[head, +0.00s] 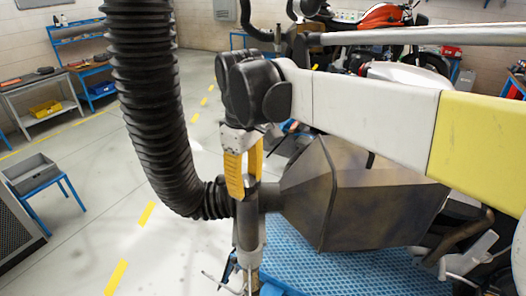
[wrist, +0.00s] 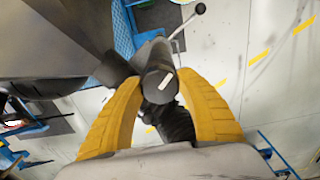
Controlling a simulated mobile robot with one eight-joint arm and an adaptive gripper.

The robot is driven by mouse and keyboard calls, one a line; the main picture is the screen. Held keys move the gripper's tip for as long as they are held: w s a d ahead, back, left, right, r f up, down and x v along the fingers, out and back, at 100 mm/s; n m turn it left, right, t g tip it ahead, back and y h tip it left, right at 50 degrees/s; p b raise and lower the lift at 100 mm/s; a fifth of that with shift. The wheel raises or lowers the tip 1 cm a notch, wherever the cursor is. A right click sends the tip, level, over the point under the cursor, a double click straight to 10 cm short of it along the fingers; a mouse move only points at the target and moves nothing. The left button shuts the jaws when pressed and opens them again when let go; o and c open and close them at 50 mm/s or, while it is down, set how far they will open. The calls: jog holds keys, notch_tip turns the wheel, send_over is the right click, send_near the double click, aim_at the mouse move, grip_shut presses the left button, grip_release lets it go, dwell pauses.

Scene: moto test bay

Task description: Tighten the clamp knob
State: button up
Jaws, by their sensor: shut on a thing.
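The clamp knob (wrist: 157,84) is a dark grey round piece with a short white mark on its end face, between my fingertips in the wrist view. In the head view, the knob (head: 246,191) shows partly below my fingers, at the top of an upright grey post (head: 249,232). My gripper (head: 246,186), with two yellow fingers pointing down, is shut on the knob. The wrist view shows the gripper (wrist: 160,78) with one finger on each side of the knob. The fingers hide part of the knob's sides in the head view.
A black ribbed hose (head: 155,110) hangs left of my gripper and joins a large grey-brown box-shaped part (head: 365,200) behind the post. A thin lever (wrist: 188,24) with a ball end sticks out near the knob. A blue perforated platform (head: 320,270) lies below. Open floor is left.

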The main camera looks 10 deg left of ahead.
aim_at(246, 180)
jog(key=m+b, duration=0.1)
jog(key=m, duration=0.5)
jog(key=shift+b, duration=0.35)
jog(key=m+b, duration=0.1)
jog(key=m, duration=0.5)
jog(key=shift+m, duration=0.3)
jog(key=o, duration=1.2)
notch_tip(246, 180, up, 12)
